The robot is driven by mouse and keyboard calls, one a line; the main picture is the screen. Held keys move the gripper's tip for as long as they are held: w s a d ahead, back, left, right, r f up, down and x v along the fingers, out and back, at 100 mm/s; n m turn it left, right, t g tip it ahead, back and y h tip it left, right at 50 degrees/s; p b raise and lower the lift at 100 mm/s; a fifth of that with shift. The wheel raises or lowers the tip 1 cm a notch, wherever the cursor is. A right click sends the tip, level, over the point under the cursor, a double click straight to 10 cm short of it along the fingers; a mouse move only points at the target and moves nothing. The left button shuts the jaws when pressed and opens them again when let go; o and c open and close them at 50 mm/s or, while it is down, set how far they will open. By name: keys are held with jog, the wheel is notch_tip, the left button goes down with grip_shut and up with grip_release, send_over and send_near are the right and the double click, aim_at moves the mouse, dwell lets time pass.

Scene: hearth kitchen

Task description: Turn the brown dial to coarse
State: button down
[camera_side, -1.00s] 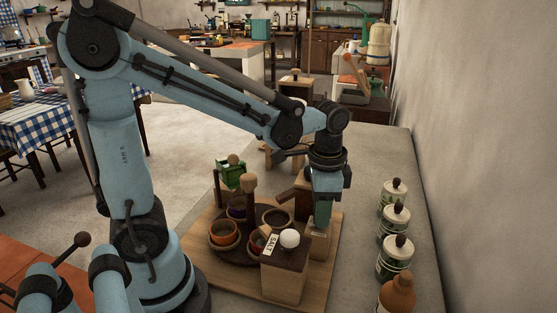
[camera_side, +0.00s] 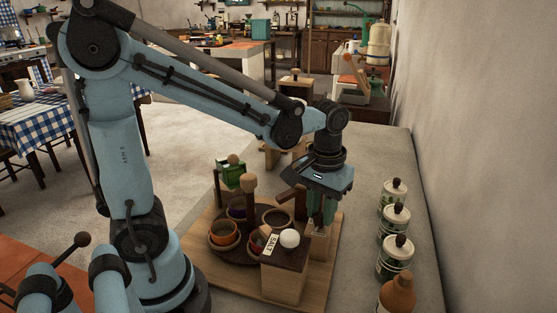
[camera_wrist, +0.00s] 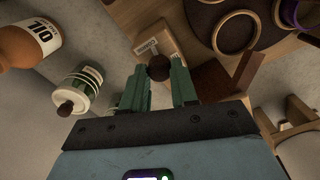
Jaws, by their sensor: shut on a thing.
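The brown dial (camera_wrist: 158,67) is a dark round knob on a pale wooden box (camera_wrist: 180,36), with a small white label (camera_wrist: 147,47) beside it whose lettering I cannot read surely. My gripper (camera_wrist: 160,75) has its two green fingers shut on the dial, one on each side. In the side view my gripper (camera_side: 320,222) points straight down over the box (camera_side: 318,248), behind the salt box (camera_side: 285,280). The fingers mostly hide the dial there, and I cannot tell its pointer setting.
A round dark tray of bowls (camera_side: 223,234) with a wooden post stands left of my gripper. A green device (camera_side: 230,174) stands behind it. Several lidded jars (camera_side: 395,220) and an orange-brown bottle (camera_side: 397,293) line the right. The counter between has free room.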

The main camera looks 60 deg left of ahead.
aim_at(320, 214)
jog(key=shift+n, duration=1.1)
jog(key=c, duration=0.9)
grip_release()
jog(key=shift+o, duration=0.2)
notch_tip(320, 214, up, 12)
